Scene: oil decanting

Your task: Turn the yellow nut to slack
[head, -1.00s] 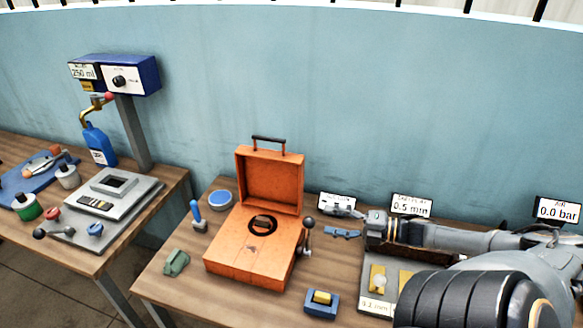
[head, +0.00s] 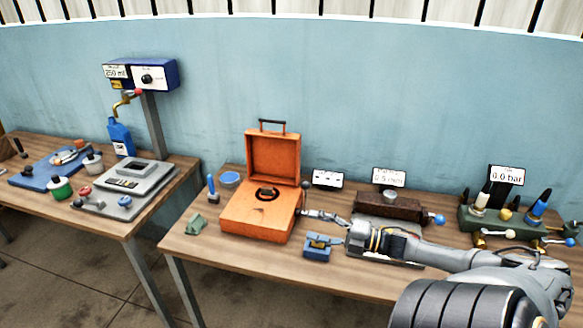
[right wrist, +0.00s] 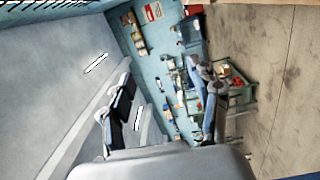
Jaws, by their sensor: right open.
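A small yellow piece (head: 505,214) also stands on the green fixture (head: 477,219) at the right. My right gripper (head: 318,227) is open, its fingers pointing left, with one finger over or beside the blue block and partly hiding it. I cannot tell whether they touch. In the right wrist view the fingers (right wrist: 163,105) stand wide apart with nothing between them. My left gripper is not in view.
An open orange case (head: 260,217) stands left of my gripper, with a lever on its right side. A brown block (head: 388,207) and a 0.0 bar display (head: 507,175) stand behind my arm. A gap separates the left table (head: 120,222) from this one.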

